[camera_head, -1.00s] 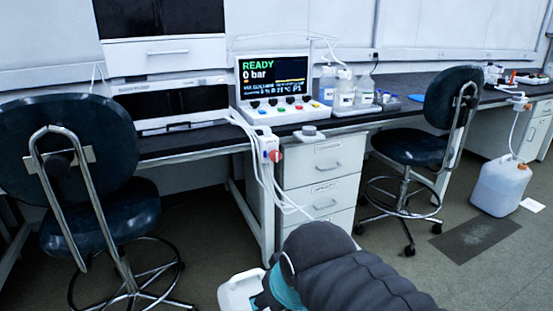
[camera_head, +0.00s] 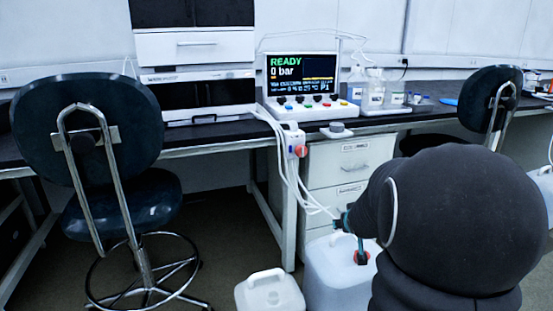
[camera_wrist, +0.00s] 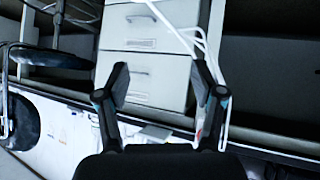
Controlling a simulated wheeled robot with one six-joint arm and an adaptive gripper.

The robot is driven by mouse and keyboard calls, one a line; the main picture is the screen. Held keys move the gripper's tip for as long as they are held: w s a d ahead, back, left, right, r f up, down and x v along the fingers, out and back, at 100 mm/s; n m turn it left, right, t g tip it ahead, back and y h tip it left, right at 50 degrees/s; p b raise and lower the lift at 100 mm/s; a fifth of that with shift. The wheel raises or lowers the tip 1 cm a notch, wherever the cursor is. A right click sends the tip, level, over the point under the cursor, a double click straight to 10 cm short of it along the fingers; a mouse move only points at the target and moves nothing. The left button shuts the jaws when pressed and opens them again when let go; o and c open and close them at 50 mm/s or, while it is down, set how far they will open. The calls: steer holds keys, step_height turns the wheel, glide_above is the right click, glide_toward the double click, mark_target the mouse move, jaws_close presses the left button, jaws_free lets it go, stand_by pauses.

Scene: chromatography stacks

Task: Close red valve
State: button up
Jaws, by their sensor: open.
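The red valve knob (camera_head: 300,151) sits on a white block (camera_head: 291,136) at the bench's front edge, with white tubes hanging below it. I cannot tell its setting at this size. My gripper (camera_wrist: 160,78) is open and empty in the wrist view, with the white drawers behind the gap between its fingers. White tubes run by its right finger. A small reddish patch shows beside that finger, too unclear to name. In the head view my dark arm covers most of the gripper, which is lower and to the right of the valve, apart from it.
White jugs (camera_head: 270,293) stand on the floor below; a larger one (camera_head: 325,285) has a red part on top. A chair (camera_head: 90,130) is at left, another (camera_head: 490,100) behind my arm. The instrument panel (camera_head: 302,80) reads READY, 0 bar.

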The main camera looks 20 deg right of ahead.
steer(key=w+r+n+t, duration=0.1)
steer(key=w+r+t, duration=0.25)
steer(key=w, duration=0.25)
steer(key=n+t+y, duration=0.2)
steer(key=t+y, duration=0.3)
glide_toward(302, 153)
steer(key=w, duration=0.9)
steer(key=shift+w+f, duration=0.15)
steer(key=shift+w, duration=0.15)
steer(key=c, duration=1.1)
